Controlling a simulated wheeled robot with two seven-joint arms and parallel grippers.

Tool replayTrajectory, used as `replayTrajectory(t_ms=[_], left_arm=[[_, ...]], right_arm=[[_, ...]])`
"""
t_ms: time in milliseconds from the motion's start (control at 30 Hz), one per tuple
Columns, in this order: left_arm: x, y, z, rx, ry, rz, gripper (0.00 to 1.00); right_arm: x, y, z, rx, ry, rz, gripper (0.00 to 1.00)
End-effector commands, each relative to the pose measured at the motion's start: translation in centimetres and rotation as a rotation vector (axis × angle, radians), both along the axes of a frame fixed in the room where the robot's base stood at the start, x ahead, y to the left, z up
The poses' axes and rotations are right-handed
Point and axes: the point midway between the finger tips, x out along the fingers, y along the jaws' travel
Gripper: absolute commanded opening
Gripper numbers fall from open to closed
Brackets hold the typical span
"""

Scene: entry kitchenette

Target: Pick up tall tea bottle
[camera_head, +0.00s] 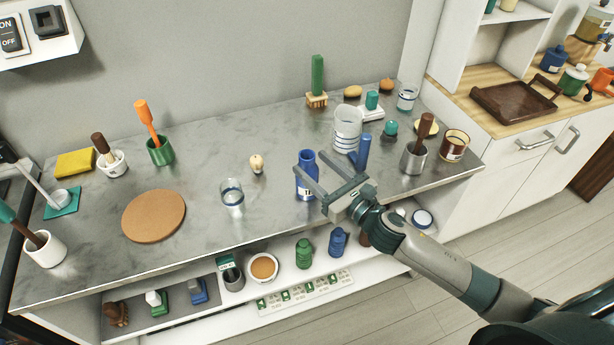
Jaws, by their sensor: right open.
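The tall tea bottle (306,188) is blue with a pale label, partly readable as starting with "T". It stands upright near the front edge of the grey metal counter, right of centre. My right gripper (308,160) comes in from the lower right. Its jaws are open, with one finger on either side of the bottle in the picture. The fingers cover parts of the bottle, and I cannot tell whether they touch it. My left gripper is not in view.
A blue upright item (363,152) and a large clear striped glass (347,128) stand close behind the gripper. A small glass (232,197) stands left of the bottle, beyond a bare gap.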

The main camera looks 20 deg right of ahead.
Motion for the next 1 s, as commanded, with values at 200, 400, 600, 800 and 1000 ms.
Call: replayTrajectory(t_ms=[200, 400, 600, 800, 1000], left_arm=[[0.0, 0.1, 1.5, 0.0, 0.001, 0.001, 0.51], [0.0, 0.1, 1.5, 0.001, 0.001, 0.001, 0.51], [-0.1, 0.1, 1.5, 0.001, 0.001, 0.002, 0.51], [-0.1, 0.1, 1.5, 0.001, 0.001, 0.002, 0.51], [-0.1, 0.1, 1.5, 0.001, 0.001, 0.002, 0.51]], right_arm=[[2.5, 1.0, 0.3, 0.002, 0.0, 0.0, 0.54], [3.1, 1.3, 0.1, 0.001, -0.001, 0.001, 0.54], [3.1, 1.2, 0.1, 0.001, 0.0, 0.001, 0.54], [3.1, 1.2, 0.1, 0.001, 0.0, 0.001, 0.5], [3.0, 1.2, 0.1, 0.001, 0.0, 0.001, 0.02]])
